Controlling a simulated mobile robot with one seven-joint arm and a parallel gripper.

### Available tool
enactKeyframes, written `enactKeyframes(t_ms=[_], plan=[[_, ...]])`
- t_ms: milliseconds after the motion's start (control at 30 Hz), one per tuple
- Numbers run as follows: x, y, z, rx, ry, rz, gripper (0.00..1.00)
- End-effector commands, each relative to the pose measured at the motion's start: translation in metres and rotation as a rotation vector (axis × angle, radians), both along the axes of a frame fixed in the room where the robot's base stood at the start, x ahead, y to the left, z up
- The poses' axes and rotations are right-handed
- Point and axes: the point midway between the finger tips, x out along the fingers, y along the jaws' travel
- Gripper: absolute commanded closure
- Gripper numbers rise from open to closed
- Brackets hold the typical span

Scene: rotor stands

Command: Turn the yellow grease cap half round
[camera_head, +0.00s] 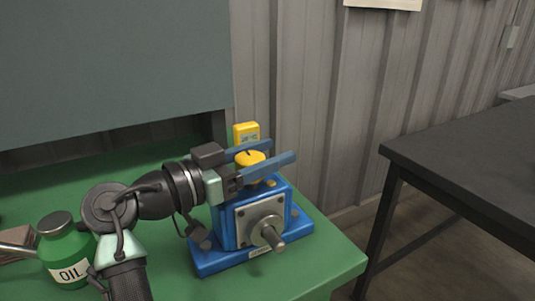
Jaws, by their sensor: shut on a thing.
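The yellow grease cap (250,158) sits on top of a blue rotor stand (227,232) near the right end of the green table. My gripper (272,153) reaches in from the left, with its two long blue fingers on either side of the cap. The fingers are shut on the cap, one behind it and one in front. The near finger hides the cap's lower part.
A yellow meter-like box (246,133) stands just behind the cap. A green oil can (62,250) stands at the left. A metal shaft (272,238) sticks out of the stand's front. The green table (335,265) has bare room at its right corner; a dark table (470,160) stands apart.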

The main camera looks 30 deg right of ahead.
Motion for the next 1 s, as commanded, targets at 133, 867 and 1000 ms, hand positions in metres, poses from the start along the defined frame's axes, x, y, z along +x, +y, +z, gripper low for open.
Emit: enactKeyframes(t_ms=[133,867,1000], plan=[[0.0,0.0,-0.001,0.003,0.003,0.0,0.4],[-0.007,0.04,0.0,0.0,0.002,0.006,0.14],[-0.013,0.072,0.0,0.0,0.002,0.006,0.14]])
